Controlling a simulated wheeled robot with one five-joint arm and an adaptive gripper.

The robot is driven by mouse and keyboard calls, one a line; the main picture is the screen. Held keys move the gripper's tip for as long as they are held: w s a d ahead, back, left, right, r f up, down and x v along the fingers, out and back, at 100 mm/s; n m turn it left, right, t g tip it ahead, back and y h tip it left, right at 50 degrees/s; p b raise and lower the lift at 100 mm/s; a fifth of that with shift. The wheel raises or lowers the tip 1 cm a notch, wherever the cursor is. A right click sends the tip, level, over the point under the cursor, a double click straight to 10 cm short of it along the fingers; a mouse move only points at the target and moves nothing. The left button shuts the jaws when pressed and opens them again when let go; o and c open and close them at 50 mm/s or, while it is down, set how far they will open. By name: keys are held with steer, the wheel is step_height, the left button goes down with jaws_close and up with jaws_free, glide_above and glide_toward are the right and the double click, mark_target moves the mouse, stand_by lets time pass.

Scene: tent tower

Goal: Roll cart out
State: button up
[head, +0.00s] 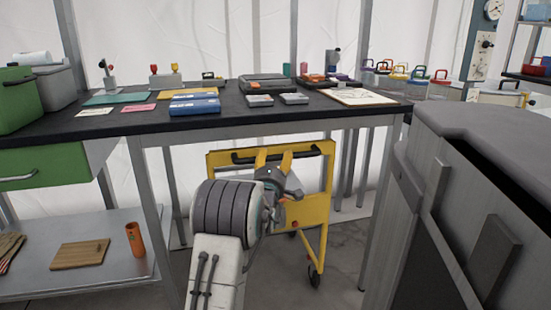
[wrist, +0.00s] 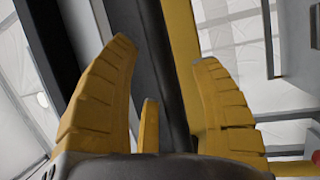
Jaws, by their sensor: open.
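The cart is a yellow frame (head: 317,205) on dark caster wheels, standing upright on the floor under the black-topped table. A black handle bar (head: 240,156) runs across its top. My gripper (head: 273,157) is open, with its yellow fingers up at the handle, near the middle of the bar. In the wrist view, a dark bar, seemingly the handle (wrist: 160,50), and a yellow strip of the cart (wrist: 183,45) run between the spread fingers of my gripper (wrist: 163,55). I cannot tell whether the fingers touch the bar. My arm hides the cart's lower left part.
The table (head: 130,122) holds cases and small parts; its legs flank the cart. A grey cabinet (head: 480,130) stands close at the right. A low shelf (head: 40,283) with a wooden board (head: 80,254) and an orange cylinder (head: 135,239) is at the left.

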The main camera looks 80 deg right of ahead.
steer(key=shift+d+r, duration=0.15)
steer(key=shift+d, duration=0.75)
steer(key=shift+c, duration=0.2)
jaws_close()
